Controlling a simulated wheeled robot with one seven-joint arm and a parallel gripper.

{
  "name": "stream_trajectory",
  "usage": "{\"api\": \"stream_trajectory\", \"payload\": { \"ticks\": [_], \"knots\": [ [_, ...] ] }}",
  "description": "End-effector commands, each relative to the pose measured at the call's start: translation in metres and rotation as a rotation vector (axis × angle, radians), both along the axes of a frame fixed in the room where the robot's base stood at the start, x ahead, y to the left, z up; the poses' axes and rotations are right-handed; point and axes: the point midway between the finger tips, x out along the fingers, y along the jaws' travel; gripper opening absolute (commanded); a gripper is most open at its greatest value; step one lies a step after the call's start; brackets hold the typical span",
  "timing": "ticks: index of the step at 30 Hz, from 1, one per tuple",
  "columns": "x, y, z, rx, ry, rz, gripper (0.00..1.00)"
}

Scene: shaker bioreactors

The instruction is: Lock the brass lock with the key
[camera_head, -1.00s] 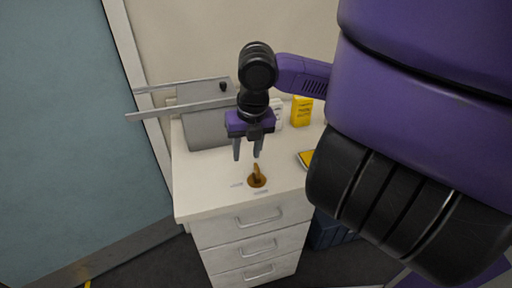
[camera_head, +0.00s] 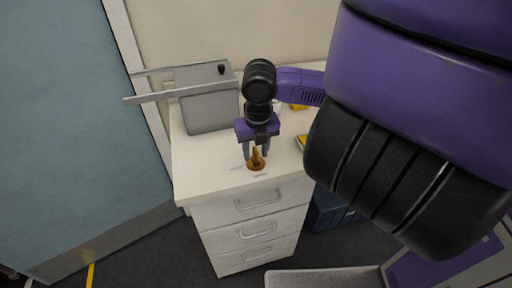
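The brass lock (camera_head: 256,166) is a small round disc on the white cabinet top near its front edge. The brass key (camera_head: 255,155) stands upright in or on the lock; how deep it sits is too small to tell. My gripper (camera_head: 257,156) points down over the lock with its two grey fingers apart. The fingertips are low, one to each side of the key in the picture. I see no clear contact between fingers and key.
The lock is set in the top of a white drawer cabinet (camera_head: 212,186). A grey box with long rails (camera_head: 208,112) stands at the back left. A yellow item (camera_head: 301,142) lies to the right. Small flat labels lie beside the lock. A blue-grey door (camera_head: 60,130) is at the left.

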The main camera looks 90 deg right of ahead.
Motion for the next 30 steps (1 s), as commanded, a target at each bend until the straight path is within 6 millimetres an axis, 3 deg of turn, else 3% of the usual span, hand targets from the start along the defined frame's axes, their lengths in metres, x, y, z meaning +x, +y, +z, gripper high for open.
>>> {"api": "stream_trajectory", "payload": {
  "ticks": [4,10,30],
  "knots": [
    [0.0001,-0.0001,0.0001,0.000,0.000,0.000,0.40],
    [0.0002,0.0000,0.0003,0.000,0.000,0.000,0.00],
    [0.0004,0.0003,-0.0056,0.001,-0.001,0.000,0.00]
  ]
}}
